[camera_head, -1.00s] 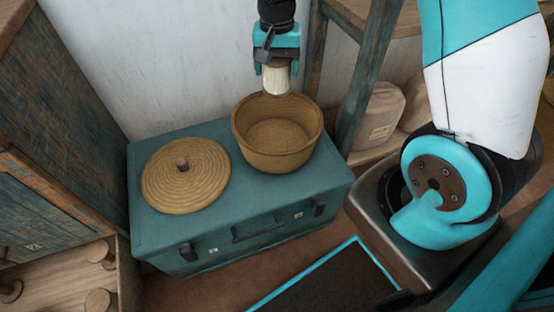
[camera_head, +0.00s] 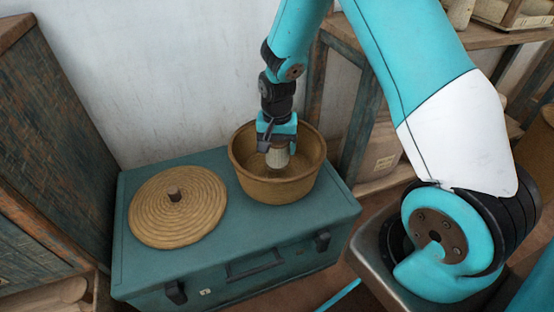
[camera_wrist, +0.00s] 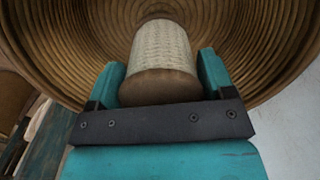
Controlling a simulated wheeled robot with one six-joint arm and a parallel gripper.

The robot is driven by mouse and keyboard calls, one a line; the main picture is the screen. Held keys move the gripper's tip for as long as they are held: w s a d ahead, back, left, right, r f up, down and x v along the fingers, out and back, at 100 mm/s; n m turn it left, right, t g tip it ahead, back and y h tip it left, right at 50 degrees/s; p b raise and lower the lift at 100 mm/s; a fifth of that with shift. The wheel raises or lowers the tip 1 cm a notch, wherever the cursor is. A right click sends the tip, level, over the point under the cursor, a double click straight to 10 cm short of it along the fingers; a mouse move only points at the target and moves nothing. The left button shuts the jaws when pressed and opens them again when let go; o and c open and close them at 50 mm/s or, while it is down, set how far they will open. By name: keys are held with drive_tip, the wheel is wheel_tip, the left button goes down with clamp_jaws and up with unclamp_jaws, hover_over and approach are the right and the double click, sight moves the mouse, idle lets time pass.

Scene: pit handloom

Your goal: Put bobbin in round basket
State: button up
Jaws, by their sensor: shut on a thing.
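The bobbin (camera_head: 277,158) is pale with a wooden end, and my gripper (camera_head: 277,146) is shut on it. The round basket (camera_head: 275,189) is tan and open, and stands on the right part of a teal trunk. The bobbin is inside the basket's rim outline, low in its opening. In the wrist view, the bobbin (camera_wrist: 160,52) sits between the two teal fingers of my gripper (camera_wrist: 160,85), with the ribbed basket wall (camera_wrist: 255,45) around it. I cannot tell whether the bobbin touches the basket floor.
A round coiled lid (camera_head: 178,212) with a small knob lies left of the basket on the teal trunk (camera_head: 225,255). A dark wooden cabinet (camera_head: 50,140) stands at the left. A white wall (camera_head: 160,70) is behind, and a wooden shelf frame (camera_head: 358,120) stands at the right.

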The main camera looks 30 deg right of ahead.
sight(277, 157)
drive_tip(key=shift+f+b, duration=0.55)
drive_tip(key=shift+f, duration=1.55)
drive_tip(key=shift+f, duration=0.15)
drive_tip(key=o, duration=1)
drive_tip(key=shift+o, duration=0.2)
wheel_tip(277, 157, up, 12)
drive_tip(key=p, duration=0.3)
drive_tip(key=shift+p, duration=0.4)
drive_tip(key=s+a+r+n+y, duration=0.3)
drive_tip(key=s+a+r+n, duration=0.4)
drive_tip(key=s+a+r, duration=0.55)
drive_tip(key=s+a+r+n, duration=0.1)
drive_tip(key=s+r+n, duration=0.2)
drive_tip(key=s+n, duration=0.1)
drive_tip(key=s+a+r+n+y, duration=0.1)
drive_tip(key=s+a+r+n, duration=0.1)
drive_tip(key=s, duration=0.5)
drive_tip(key=shift+s+a+r+n, duration=0.15)
drive_tip(key=shift+a+r+n, duration=0.15)
drive_tip(key=shift+r+n, duration=0.6)
